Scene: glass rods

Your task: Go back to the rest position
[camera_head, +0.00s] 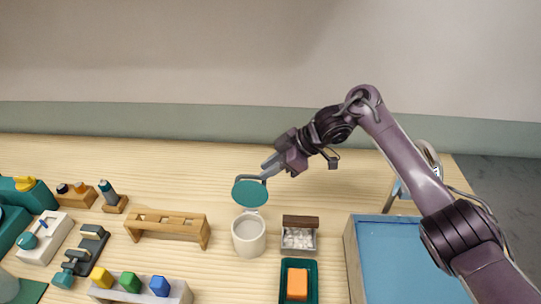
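My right gripper (265,171) is above the middle of the table, at the end of the arm that comes in from the right. Its two grey fingers show slightly apart, with nothing seen between them. The fingertips are close to the upper right edge of a round teal lid (250,193); I cannot tell whether they touch it. The lid stands raised over a white cup (248,236), which is open and upright. My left gripper is not in view.
A wooden rack (167,222) stands left of the cup. A small box with white contents (299,238) and a teal tray (312,268) with an orange block (297,283) are to its right. A blue-floored bin (405,255) is at the right. The table's back is clear.

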